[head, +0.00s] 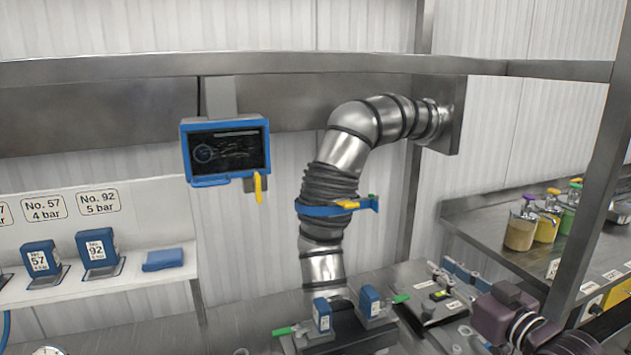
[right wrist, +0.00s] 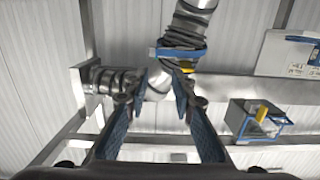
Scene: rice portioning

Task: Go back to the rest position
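My right gripper (right wrist: 161,92) shows in the right wrist view with its two blue-padded fingers apart and nothing between them. Beyond the fingertips are the metal duct and its blue ring, with no visible contact. My left gripper is in neither view.
A bent metal duct (head: 349,153) with a blue ring (head: 324,210) stands centrally. A blue-framed screen (head: 225,150) hangs left of it. A shelf (head: 120,287) holds blue blocks at left. Jars (head: 520,232) stand on the right counter. A metal post (head: 590,165) rises there.

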